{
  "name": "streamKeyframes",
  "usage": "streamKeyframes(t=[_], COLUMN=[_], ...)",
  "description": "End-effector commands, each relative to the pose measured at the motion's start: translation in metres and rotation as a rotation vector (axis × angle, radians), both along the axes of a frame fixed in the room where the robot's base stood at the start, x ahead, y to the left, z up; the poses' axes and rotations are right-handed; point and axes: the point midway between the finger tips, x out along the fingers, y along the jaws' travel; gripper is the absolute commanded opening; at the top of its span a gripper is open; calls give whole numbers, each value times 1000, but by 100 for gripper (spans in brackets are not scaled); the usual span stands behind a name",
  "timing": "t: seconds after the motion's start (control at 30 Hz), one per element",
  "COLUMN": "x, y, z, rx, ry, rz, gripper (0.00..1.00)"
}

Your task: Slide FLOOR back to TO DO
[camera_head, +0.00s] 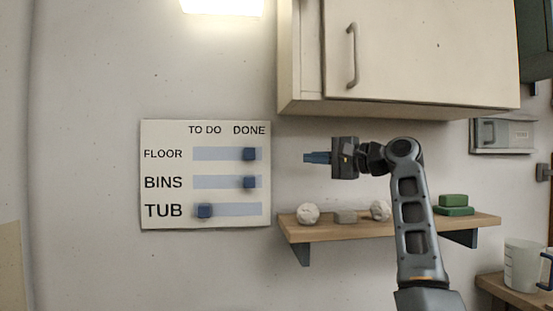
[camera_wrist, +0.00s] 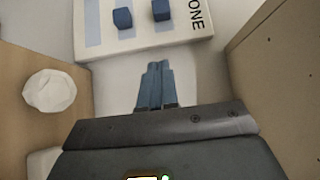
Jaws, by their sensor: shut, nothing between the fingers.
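The white chore board (camera_head: 207,220) hangs on the wall, with TO DO and DONE columns and rows for FLOOR, BINS and TUB. The blue FLOOR slider (camera_head: 249,154) is in the DONE column; it also shows in the wrist view (camera_wrist: 161,10). The BINS slider (camera_head: 249,182) is under DONE too and shows beside it in the wrist view (camera_wrist: 122,18). The TUB slider (camera_head: 204,211) is under TO DO. My gripper (camera_head: 305,157) is shut and empty, right of the board at about FLOOR height. Its blue fingertips (camera_wrist: 159,66) are apart from the board.
A closed cabinet (camera_head: 420,55) hangs above my gripper. The wall left of the board is clear.

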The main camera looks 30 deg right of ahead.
Motion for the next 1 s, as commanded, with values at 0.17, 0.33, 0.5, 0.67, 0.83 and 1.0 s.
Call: streamKeyframes(t=[0.17, 0.33, 0.5, 0.67, 0.83, 1.0], x=[18, 47, 78, 95, 101, 103], y=[9, 23, 37, 55, 71, 78], z=[2, 2, 2, 2, 1, 0], rx=[-2, -1, 0, -2, -1, 0], ry=[1, 2, 2, 0, 0, 1], rz=[3, 3, 3, 2, 1, 1], gripper=[0, 0, 0, 0, 0, 0])
